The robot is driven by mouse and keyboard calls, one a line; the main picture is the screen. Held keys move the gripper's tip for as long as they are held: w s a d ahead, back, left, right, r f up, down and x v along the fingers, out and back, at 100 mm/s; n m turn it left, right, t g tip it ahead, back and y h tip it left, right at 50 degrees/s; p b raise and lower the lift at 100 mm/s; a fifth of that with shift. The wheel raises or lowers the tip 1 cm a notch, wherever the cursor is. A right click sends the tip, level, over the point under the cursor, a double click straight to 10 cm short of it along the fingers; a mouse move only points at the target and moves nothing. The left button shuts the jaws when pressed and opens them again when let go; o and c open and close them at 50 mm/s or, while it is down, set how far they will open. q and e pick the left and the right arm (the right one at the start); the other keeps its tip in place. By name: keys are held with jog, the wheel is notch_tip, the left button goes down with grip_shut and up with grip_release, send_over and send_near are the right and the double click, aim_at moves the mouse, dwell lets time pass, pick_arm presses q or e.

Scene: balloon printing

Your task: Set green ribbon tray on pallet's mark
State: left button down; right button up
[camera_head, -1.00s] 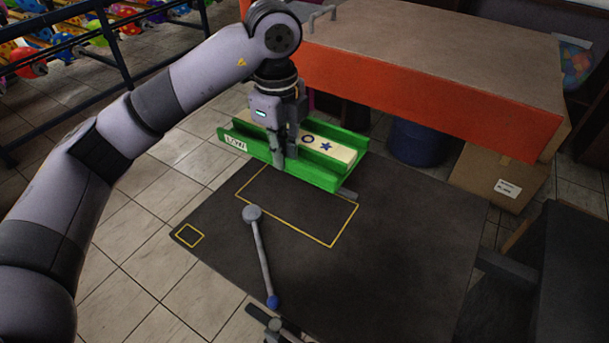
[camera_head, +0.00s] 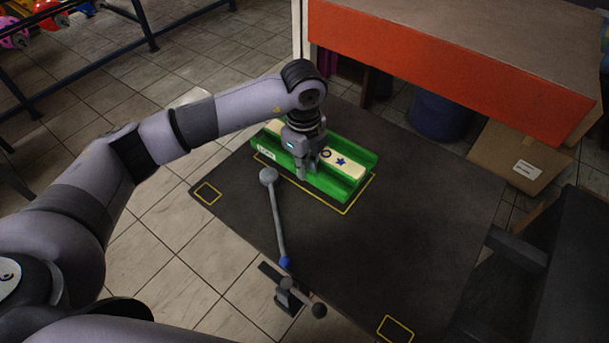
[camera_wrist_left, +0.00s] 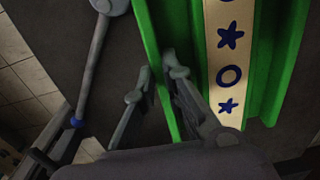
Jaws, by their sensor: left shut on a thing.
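The green ribbon tray (camera_head: 352,184) is a long channel holding a cream strip with blue stars and rings. In the head view it is over the large yellow outline (camera_head: 345,211) on the dark pallet (camera_head: 420,190) and hides most of that outline. I cannot tell whether it touches the pallet. My left gripper (camera_head: 304,172) is shut on the tray's near side wall. In the left wrist view its fingers (camera_wrist_left: 160,85) pinch the green wall (camera_wrist_left: 155,50), with the printed strip (camera_wrist_left: 230,60) beside them. My right gripper does not show.
A grey lever (camera_head: 276,220) with a blue knob stands close in front of the tray. Small yellow squares mark the pallet's left (camera_head: 207,194) and front (camera_head: 395,329) corners. An orange-edged table (camera_head: 430,75), a blue bin (camera_head: 440,115) and a cardboard box (camera_head: 515,158) are behind.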

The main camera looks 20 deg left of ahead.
pick_arm(q)
notch_tip(320, 180, down, 4)
jog(key=shift+r, duration=0.25)
jog(key=shift+f, duration=0.3)
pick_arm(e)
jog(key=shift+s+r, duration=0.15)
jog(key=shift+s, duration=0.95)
pick_arm(q)
jog(key=c, duration=2.1)
grip_release()
jog(key=shift+f, duration=0.1)
jog(key=shift+c, duration=0.2)
jog(key=o, duration=0.5)
jog(key=shift+c, duration=0.2)
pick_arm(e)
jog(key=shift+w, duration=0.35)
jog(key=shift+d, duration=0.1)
